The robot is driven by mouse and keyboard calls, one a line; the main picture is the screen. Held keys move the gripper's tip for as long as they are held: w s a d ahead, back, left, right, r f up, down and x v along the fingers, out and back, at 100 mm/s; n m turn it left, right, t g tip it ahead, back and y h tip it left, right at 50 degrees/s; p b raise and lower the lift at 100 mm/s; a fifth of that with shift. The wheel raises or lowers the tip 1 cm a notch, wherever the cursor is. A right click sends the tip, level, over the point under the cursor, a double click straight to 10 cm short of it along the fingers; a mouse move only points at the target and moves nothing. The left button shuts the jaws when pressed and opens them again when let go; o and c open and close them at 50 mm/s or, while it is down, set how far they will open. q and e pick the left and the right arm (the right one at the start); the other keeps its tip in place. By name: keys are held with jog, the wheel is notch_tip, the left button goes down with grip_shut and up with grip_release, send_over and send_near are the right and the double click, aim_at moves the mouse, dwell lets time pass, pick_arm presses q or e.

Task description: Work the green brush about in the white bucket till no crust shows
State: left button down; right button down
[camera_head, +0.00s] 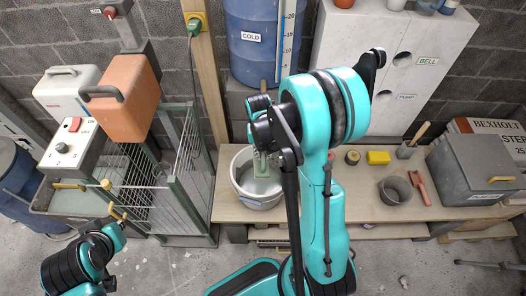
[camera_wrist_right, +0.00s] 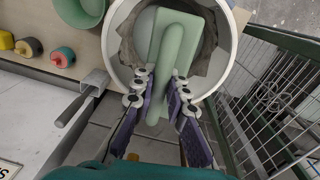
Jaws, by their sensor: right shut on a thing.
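The white bucket (camera_head: 240,192) stands on the wooden bench, left of centre in the head view. In the right wrist view its white rim (camera_wrist_right: 234,50) rings a rough grey-brown crust (camera_wrist_right: 207,62) on the inside wall. The green brush (camera_head: 262,185) is in the bucket's mouth; in the right wrist view it (camera_wrist_right: 172,42) covers part of the inside. My right gripper (camera_wrist_right: 158,80) is shut on the brush; in the head view it (camera_head: 262,155) is above the bucket, partly hidden by my arm. My left arm is low at left; its fingers cannot be made out clearly.
A wire cage (camera_head: 195,165) stands close left of the bucket. A blue barrel (camera_head: 262,40) is behind it.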

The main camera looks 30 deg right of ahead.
notch_tip(320, 180, down, 2)
jog(key=shift+f+b, duration=0.1)
jog(key=shift+b, duration=0.5)
jog(key=shift+f+b, duration=7.9)
jog(key=shift+f, duration=2.45)
